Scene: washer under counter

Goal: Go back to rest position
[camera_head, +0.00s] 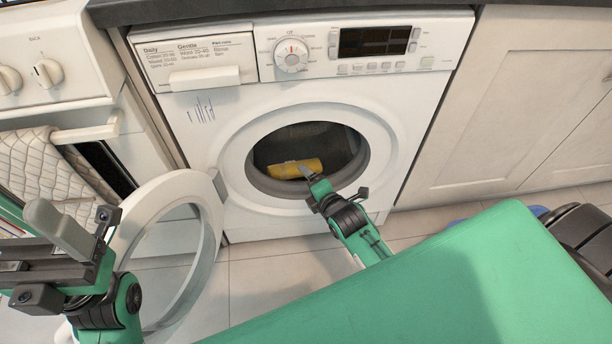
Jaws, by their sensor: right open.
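The white washer (207,123) stands under the dark counter, and its round door (207,240) is swung open to the left. A yellow item (285,170) lies in the lower front of the drum; I cannot tell what it is. My right gripper (306,172) is at the drum opening, its fingertips over the right part of the yellow item. It is open; whether it touches the item I cannot tell.
A white oven (60,70) with a quilted cloth (50,168) over its handle stands to the left. Cream cabinets (520,110) are to the right. Tiled floor (270,285) shows below the washer. A blue object (462,211) shows partly at right.

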